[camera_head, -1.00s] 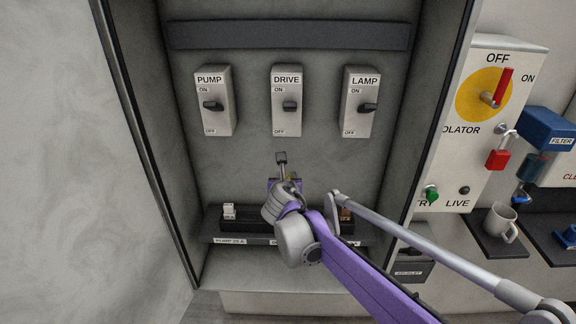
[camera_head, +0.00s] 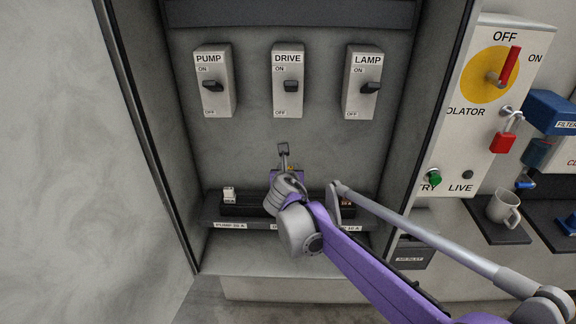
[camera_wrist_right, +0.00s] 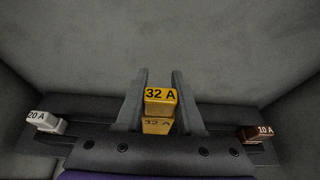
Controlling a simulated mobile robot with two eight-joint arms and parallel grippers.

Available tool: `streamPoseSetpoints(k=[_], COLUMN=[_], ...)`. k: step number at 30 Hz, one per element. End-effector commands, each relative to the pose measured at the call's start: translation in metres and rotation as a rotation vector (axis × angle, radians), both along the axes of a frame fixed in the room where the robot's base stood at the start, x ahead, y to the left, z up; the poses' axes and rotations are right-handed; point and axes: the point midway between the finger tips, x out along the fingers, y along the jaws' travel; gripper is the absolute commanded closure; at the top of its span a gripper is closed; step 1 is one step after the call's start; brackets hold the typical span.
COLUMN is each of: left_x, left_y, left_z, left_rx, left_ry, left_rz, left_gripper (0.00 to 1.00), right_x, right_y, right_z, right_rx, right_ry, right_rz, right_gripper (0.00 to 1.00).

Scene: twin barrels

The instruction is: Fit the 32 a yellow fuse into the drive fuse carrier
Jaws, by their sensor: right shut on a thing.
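My right gripper (camera_head: 288,171) is in front of the middle of the fuse rail (camera_head: 230,225), under the DRIVE switch. In the right wrist view its two fingers (camera_wrist_right: 159,82) are shut on the yellow 32 A fuse (camera_wrist_right: 160,97), whose label reads upright. Only a speck of yellow shows at the gripper in the head view. The drive fuse carrier is hidden behind my right gripper and arm, so I cannot tell whether the fuse touches it. My left gripper is not in view.
A white 20 A fuse (camera_wrist_right: 45,122) sits at the rail's left and a brown 10 A fuse (camera_wrist_right: 257,133) at its right. PUMP (camera_head: 213,80), DRIVE (camera_head: 287,80) and LAMP (camera_head: 362,82) switches are above. Cabinet walls flank the rail. The isolator (camera_head: 490,80), red padlock (camera_head: 503,142) and mug (camera_head: 503,208) are right.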

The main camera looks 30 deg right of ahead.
Motion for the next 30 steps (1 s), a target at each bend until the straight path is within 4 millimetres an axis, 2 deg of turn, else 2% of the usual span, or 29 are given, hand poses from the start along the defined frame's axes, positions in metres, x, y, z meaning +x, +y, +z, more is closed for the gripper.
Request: streamPoseSetpoints(k=[1, 3, 9, 30], left_x=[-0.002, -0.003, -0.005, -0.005], left_y=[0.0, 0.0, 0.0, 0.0], left_z=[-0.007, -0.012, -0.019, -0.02], left_rx=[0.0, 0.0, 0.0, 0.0], left_ry=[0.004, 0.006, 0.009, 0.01], left_rz=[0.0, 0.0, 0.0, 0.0], left_gripper=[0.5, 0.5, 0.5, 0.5], right_x=[0.0, 0.0, 0.0, 0.0], right_y=[0.0, 0.0, 0.0, 0.0], right_z=[-0.009, -0.016, -0.025, -0.025], right_rx=[0.0, 0.0, -0.001, 0.0], right_ry=[0.002, 0.001, 0.0, 0.0], right_rz=[0.0, 0.0, 0.0, 0.0], right_gripper=[1.0, 1.0, 1.0, 1.0])
